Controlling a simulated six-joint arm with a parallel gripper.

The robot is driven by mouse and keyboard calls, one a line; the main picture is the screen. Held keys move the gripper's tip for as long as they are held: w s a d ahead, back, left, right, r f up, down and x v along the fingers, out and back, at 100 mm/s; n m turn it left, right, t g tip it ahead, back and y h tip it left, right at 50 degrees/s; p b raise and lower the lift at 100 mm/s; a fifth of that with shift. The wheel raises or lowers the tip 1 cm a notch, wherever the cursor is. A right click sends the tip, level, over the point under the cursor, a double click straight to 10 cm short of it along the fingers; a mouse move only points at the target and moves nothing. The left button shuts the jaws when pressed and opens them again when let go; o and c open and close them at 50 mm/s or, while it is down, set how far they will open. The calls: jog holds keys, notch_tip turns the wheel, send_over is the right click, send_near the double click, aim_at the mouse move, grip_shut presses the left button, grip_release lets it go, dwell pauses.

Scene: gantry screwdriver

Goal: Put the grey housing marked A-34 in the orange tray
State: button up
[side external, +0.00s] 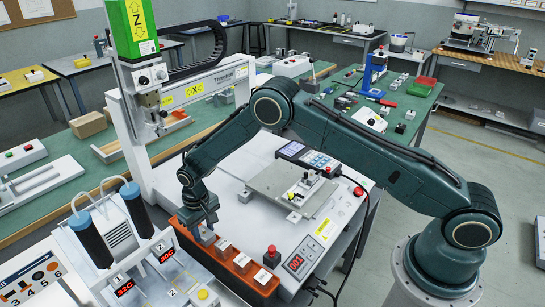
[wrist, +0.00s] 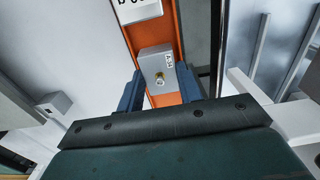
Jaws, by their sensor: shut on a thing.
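The grey housing marked A-34 (wrist: 156,72) sits between the two blue fingers of my gripper (wrist: 161,88) in the wrist view, its label turned sideways. My gripper is shut on it. The orange tray also shows behind the housing in the wrist view (wrist: 168,33). I cannot tell whether the housing touches the tray floor.
Other light housings (side external: 242,261) sit in a row in the tray, to the right of my gripper. A red button (side external: 271,254) and a red-digit display (side external: 296,263) stand right of the tray. The screwdriver gantry (side external: 150,90) rises behind; a metal plate fixture (side external: 290,188) lies right.

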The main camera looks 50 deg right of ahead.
aim_at(203, 230)
dwell(0.4)
jog(key=o, duration=1.3)
jog(key=shift+c, duration=0.2)
jog(key=shift+r, duration=0.15)
jog(key=shift+r, duration=3.8)
